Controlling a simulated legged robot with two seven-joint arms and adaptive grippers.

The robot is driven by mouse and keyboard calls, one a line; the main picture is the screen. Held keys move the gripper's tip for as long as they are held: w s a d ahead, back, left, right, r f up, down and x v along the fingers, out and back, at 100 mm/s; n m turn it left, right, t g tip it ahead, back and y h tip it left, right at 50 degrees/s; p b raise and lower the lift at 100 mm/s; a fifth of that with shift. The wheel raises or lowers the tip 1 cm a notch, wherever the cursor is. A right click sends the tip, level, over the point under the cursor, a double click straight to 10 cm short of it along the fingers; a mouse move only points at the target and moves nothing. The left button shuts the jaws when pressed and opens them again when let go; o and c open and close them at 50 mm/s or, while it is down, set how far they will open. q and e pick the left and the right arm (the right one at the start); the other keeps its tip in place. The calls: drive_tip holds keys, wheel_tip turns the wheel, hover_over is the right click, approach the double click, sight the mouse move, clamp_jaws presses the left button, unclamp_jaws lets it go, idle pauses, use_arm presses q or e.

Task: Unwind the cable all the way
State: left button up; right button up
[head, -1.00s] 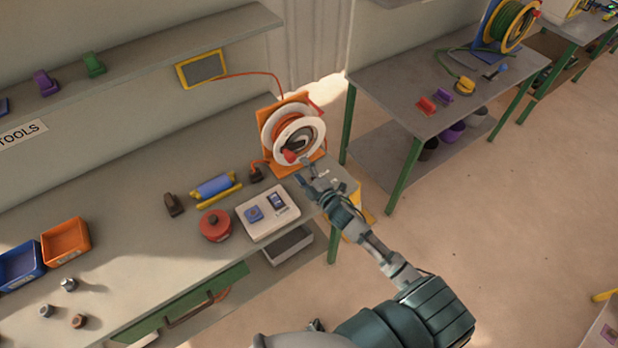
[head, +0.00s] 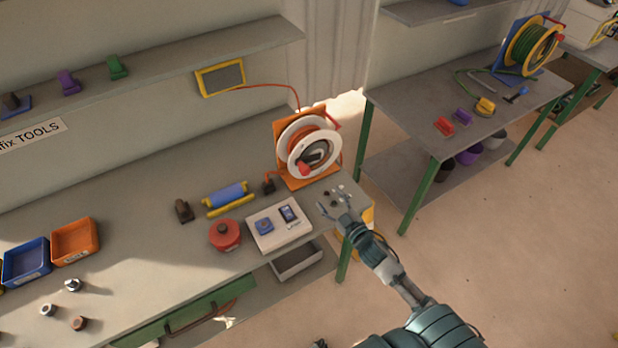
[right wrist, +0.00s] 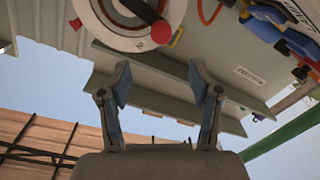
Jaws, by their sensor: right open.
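The cable reel (head: 294,150) has white discs in an orange stand (head: 291,181) at the right end of the workbench. A red crank knob (head: 304,169) is at the lower left of its front disc. An orange lead runs from the reel to a dark plug (head: 268,185) on the bench. How much cable is wound on is hard to tell. My right gripper (head: 334,205) is open and empty, below and right of the knob, apart from it. In the right wrist view, the knob (right wrist: 161,31) lies beyond the parted fingers (right wrist: 160,85). My left gripper is not in view.
A white panel (head: 267,238) with blue parts, a red round pot (head: 225,240) and a blue roller (head: 225,195) lie left of my gripper. A red cord rises behind the reel to a yellow-framed board (head: 220,78). A second table (head: 410,100) stands right, across a gap.

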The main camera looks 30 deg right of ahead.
sight(307, 172)
drive_tip(key=w+m, duration=0.2)
drive_tip(key=w, duration=0.3)
drive_tip(key=w+a+m, duration=0.1)
drive_tip(key=w+m, duration=0.1)
drive_tip(key=w, duration=0.3)
drive_tip(key=w+m, duration=0.2)
drive_tip(key=w, duration=0.3)
drive_tip(key=shift+a, duration=0.4)
clamp_jaws()
